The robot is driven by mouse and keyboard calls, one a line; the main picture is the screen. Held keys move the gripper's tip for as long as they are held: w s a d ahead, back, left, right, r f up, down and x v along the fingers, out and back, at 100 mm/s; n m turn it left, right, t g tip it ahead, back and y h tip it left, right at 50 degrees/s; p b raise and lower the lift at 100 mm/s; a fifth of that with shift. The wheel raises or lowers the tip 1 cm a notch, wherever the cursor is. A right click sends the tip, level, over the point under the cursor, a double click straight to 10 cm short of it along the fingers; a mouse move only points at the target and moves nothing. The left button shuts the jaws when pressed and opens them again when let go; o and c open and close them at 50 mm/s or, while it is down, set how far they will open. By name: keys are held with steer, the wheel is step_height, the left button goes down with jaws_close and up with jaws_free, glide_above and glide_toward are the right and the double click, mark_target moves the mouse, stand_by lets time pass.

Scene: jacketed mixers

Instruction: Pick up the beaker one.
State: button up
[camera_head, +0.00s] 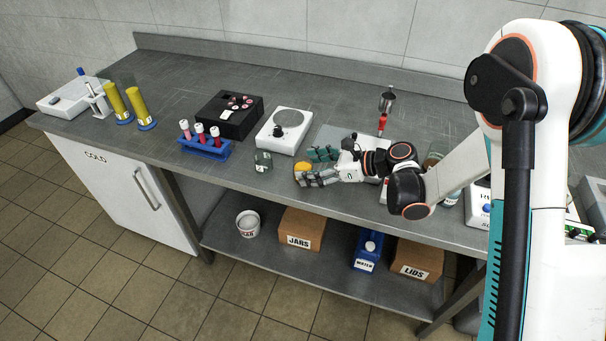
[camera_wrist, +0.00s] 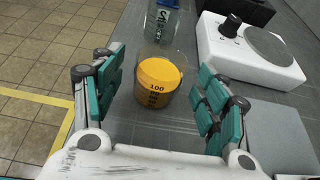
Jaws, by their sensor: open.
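A beaker with yellow-orange contents (camera_wrist: 158,82) stands upright on the grey bench, with "100" and lower graduation marks on its side. In the head view this beaker (camera_head: 302,168) is partly behind my fingers. My gripper (camera_head: 307,166) is open and low over the bench. In the wrist view my gripper (camera_wrist: 162,70) has one teal finger pad on each side of the yellow beaker, with gaps showing. A second, clear beaker (camera_head: 263,161) stands to the left; it also shows beyond the yellow one in the wrist view (camera_wrist: 161,24).
A white hotplate (camera_head: 284,130) stands behind the beakers. A blue rack (camera_head: 205,146) with capped tubes and a black box (camera_head: 230,115) are further left. The bench's front edge (camera_head: 250,183) runs close by.

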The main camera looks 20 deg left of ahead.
steer(key=x, duration=0.2)
steer(key=shift+a+f+b, duration=0.2)
steer(key=shift+a+b, duration=0.1)
steer(key=shift+a, duration=0.05)
steer(key=c, duration=1.2)
steer(key=shift+r, duration=0.15)
